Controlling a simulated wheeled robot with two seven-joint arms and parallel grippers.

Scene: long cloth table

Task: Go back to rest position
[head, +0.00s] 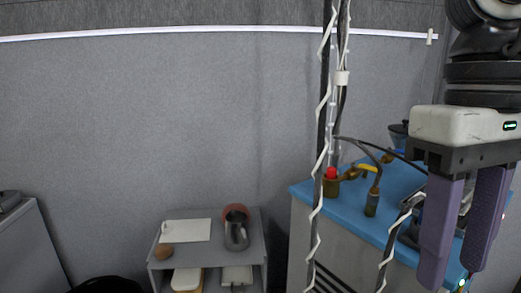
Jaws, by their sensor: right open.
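My right gripper (462,232) hangs at the right side of the head view, with its two purple fingers pointing down. The fingers are apart and nothing shows between them. It is in front of the blue-topped cabinet and hides part of its right side. My left gripper is not in the head view.
A blue-topped cabinet (302,190) carries a red-topped item (331,174) and tools. A low grey shelf (256,228) holds a metal jug (236,234), a white board (186,230) and a brown round object (164,250). Cables hang in front. A grey wall stands behind.

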